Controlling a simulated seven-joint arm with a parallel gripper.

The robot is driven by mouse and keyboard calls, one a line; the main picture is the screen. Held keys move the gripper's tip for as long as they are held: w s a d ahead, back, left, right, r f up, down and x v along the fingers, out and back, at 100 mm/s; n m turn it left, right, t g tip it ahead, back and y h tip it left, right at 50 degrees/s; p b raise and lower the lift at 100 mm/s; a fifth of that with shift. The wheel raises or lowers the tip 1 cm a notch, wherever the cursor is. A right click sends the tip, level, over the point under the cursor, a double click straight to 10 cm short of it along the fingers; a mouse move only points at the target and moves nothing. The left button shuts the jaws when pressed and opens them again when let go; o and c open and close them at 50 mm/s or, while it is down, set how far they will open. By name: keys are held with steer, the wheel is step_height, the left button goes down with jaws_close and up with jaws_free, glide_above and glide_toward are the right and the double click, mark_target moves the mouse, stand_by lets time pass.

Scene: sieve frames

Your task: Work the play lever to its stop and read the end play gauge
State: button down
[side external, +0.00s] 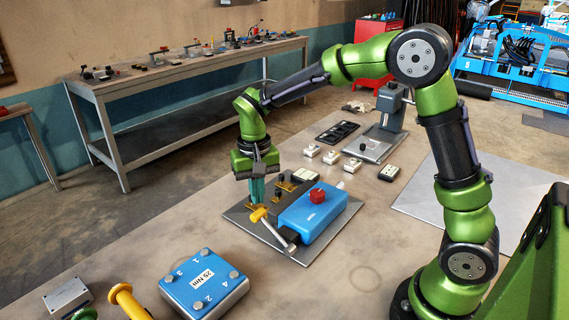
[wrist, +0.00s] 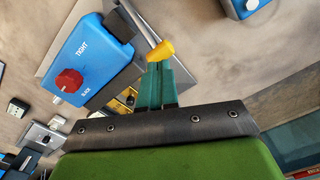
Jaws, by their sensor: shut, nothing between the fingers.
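The play lever (side external: 277,230) is a metal bar with a yellow grip (side external: 258,214), at the near left end of a blue box (side external: 318,218) on a metal plate. The box has a red knob (side external: 317,196). In the wrist view the box (wrist: 88,48) carries the word TIGHT and a second, smaller word near the red knob (wrist: 69,80). My gripper (side external: 257,201) points down with its teal fingers shut and empty, right by the yellow grip. In the wrist view the grip (wrist: 160,52) shows just past the fingertips (wrist: 158,67); I cannot tell if they touch. No gauge reading is legible.
Brass-coloured parts (side external: 284,186) sit on the plate behind my fingers. Small white-and-black blocks (side external: 331,157) and a grey stand (side external: 390,108) are farther back. Bare tabletop lies left of the plate.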

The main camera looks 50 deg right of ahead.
mark_target(257, 211)
steer(key=shift+f, duration=0.15)
steer(key=shift+f, duration=1.3)
steer(key=shift+w+f, duration=0.1)
steer(key=shift+f, duration=0.05)
steer(key=shift+w+f, duration=0.2)
steer(key=shift+f, duration=0.15)
steer(key=shift+w+f, duration=0.25)
steer(key=shift+f, duration=0.3)
